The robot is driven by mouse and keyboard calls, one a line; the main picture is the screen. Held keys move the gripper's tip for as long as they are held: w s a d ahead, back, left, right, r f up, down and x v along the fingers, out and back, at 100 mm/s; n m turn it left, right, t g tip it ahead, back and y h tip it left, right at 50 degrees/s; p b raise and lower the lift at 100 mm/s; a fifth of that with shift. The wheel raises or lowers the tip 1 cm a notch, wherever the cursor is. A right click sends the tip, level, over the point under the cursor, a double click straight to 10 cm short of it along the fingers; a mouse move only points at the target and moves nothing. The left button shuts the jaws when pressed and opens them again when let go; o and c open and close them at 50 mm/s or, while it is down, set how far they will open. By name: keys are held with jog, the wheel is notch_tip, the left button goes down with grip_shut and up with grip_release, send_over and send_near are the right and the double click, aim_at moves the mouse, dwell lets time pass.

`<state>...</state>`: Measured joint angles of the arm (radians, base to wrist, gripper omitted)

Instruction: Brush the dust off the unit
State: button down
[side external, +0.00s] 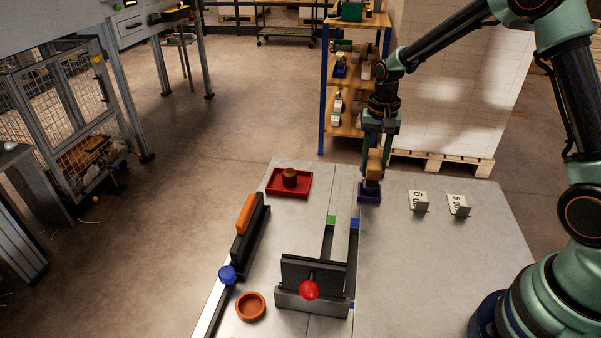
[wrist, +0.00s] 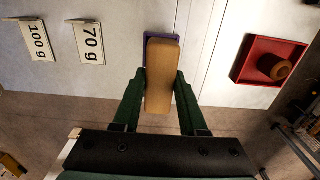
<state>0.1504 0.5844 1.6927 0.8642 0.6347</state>
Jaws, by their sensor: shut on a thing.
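My gripper (side external: 378,146) points down at the back of the table, shut on a tan wooden block (side external: 374,162), which looks like a brush handle. In the wrist view the block (wrist: 162,78) lies between the green fingers. Under it is a small purple holder (side external: 369,192) on the table; its edge also shows in the wrist view (wrist: 150,43). The block's lower end and any bristles are hidden, so I cannot tell whether it sits in the holder or just above. A black and grey fixture (side external: 313,275) with a red ball knob (side external: 309,290) stands at the front. No dust is discernible.
A red tray (side external: 272,191) with a brown round piece (side external: 290,177) lies left of my gripper. A rail with an orange block (side external: 245,214) and a terracotta bowl (side external: 251,306) are at front left.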

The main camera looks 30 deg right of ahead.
jog(key=shift+s+a, duration=0.55)
jog(key=shift+s, duration=0.05)
jog(key=shift+w+d, duration=0.35)
jog(key=shift+w+d+r, duration=0.15)
jog(key=shift+r, duration=0.4)
jog(key=shift+w+d+r, duration=0.1)
jog(key=shift+r, duration=3.35)
jog(key=shift+f, duration=0.15)
